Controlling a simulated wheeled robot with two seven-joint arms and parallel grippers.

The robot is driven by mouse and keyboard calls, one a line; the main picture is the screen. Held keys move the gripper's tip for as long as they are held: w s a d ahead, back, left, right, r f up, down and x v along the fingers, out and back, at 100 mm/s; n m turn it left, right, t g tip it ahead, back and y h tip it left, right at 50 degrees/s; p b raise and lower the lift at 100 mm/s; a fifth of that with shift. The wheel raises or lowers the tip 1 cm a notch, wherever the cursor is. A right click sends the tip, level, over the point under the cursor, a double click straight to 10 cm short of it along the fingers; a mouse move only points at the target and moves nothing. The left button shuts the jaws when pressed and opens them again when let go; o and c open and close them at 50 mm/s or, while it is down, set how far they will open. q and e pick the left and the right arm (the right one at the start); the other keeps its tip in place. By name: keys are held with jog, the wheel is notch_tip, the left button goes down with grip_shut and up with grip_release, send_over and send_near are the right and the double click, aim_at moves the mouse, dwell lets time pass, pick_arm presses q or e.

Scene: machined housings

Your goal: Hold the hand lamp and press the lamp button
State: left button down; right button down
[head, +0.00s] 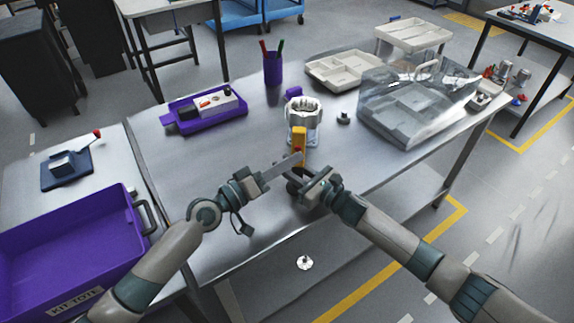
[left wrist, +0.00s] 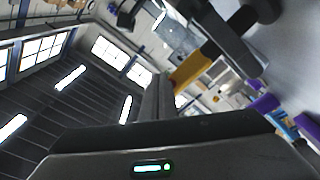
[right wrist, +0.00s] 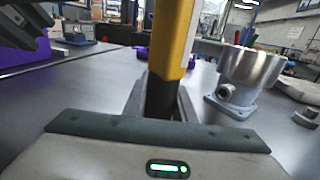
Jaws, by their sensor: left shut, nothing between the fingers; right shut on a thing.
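The hand lamp (head: 299,134) is a yellow body on a black handle, standing roughly upright over the front of the steel table. My right gripper (head: 308,181) is shut around its black handle, which shows between the fingers in the right wrist view (right wrist: 161,98). My left gripper (head: 297,158) is shut and empty, its fingertips at the lower part of the yellow body. A small red spot, possibly the lamp button, shows beside the tips; I cannot tell whether they touch it. In the left wrist view the yellow body (left wrist: 190,70) lies just beyond the fingers (left wrist: 157,98).
A machined housing (right wrist: 250,72) stands behind the lamp. A purple tote (head: 118,216) is at left. The table's front left is clear.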

pick_arm(q)
jog(key=shift+w, duration=0.1)
dwell(0.3)
jog(key=shift+w, duration=0.45)
dwell(0.5)
jog(key=shift+s, duration=0.55)
jog(key=s, duration=0.6)
jog(key=shift+a, duration=0.25)
dwell(0.4)
pick_arm(e)
jog(key=c, duration=1.4)
grip_release()
